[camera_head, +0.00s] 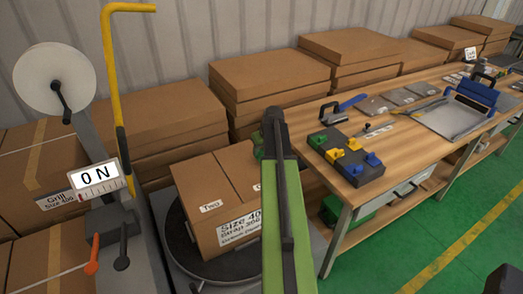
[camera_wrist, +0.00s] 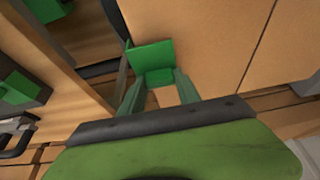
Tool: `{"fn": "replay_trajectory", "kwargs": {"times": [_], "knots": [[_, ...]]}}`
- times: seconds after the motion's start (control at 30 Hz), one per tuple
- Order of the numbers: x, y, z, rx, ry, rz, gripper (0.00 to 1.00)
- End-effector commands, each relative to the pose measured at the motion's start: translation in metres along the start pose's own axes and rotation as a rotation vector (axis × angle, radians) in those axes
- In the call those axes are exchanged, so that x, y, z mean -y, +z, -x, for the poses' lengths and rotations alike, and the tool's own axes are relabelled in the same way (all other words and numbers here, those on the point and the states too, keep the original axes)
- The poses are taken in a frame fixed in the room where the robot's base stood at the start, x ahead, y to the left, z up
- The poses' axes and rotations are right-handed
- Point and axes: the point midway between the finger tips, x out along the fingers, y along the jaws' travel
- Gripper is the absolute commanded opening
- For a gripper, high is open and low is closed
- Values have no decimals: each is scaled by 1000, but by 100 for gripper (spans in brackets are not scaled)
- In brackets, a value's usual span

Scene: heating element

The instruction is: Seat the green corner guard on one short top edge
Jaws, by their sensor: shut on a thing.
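The green corner guard (camera_wrist: 153,58) is held between the two fingers of my gripper (camera_wrist: 158,92) in the wrist view. The guard lies over the edge of the cardboard box, whose top (camera_wrist: 205,35) fills the middle of that view. I cannot tell whether the guard touches the box. In the head view the box (camera_head: 215,172) stands on the round dark turntable (camera_head: 200,268), with printed labels on its top and side. My green arm covers the box's right end there. Only a bit of green shows beside the arm, so the grip is mostly hidden.
A wooden workbench (camera_head: 440,110) stands to the right, with a dark block (camera_head: 345,175) of blue, yellow and green guards near its corner. A yellow upright bar (camera_head: 113,75) and a strap reel (camera_head: 55,80) stand left. Stacked cartons (camera_head: 265,75) line the back.

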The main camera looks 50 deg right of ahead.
Motion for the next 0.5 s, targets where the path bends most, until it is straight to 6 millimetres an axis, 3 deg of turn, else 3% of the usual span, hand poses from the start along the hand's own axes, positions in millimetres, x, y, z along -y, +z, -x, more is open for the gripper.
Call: {"fn": "replay_trajectory", "kwargs": {"times": [0.13, 0.5], "knots": [[1, 5, -13, 0, 0, 1, 1], [1, 5, -13, 0, 0, 1, 1]]}}
